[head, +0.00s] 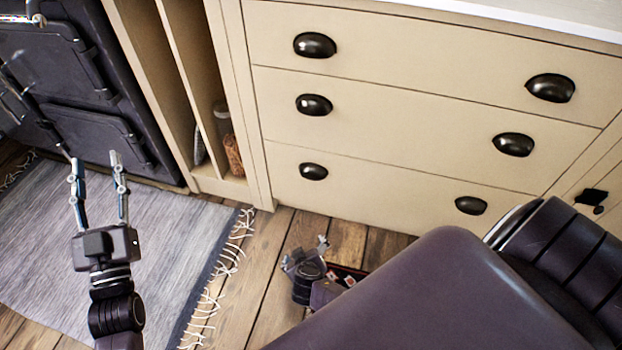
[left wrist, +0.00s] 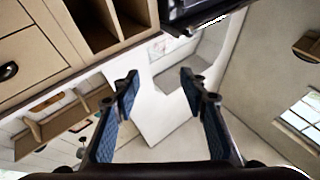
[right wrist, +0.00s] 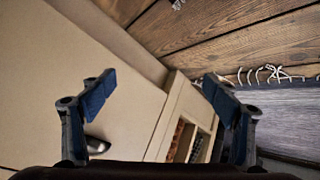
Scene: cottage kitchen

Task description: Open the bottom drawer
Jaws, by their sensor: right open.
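The bottom drawer (head: 390,193) is the lowest of three cream drawers in the head view, and its front looks flush and shut. It has two dark cup handles, a left one (head: 313,171) and a right one (head: 470,205). My right gripper (head: 306,254) is low over the floor in front of the drawers, open and empty, apart from the handles. In the right wrist view its spread fingers (right wrist: 160,88) face a cream front, with one shiny cup handle (right wrist: 97,144) partly behind a finger. My left gripper (head: 96,162) is open and empty above the rug.
A grey fringed rug (head: 150,225) lies on the plank floor (head: 265,270). My own arm covers the lower right of the head view. A white worktop (head: 560,15) runs above the drawers.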

